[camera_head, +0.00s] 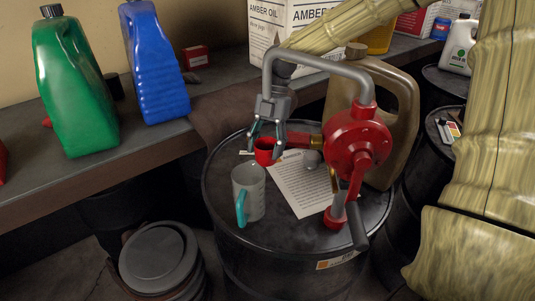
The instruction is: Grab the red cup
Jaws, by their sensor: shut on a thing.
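The red cup (265,152) is small and stands on the top of a black oil drum (225,215), towards its back left. My gripper (267,138) reaches down from behind the pump's spout, with its fingers at the cup's rim. It is shut on the red cup.
The grey mug with a teal handle stands in front of the cup. A red hand pump (357,145) with a grey spout rises close on the right. A paper sheet (303,185) lies on the drum. Green (72,85) and blue (155,65) jugs stand on the left bench.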

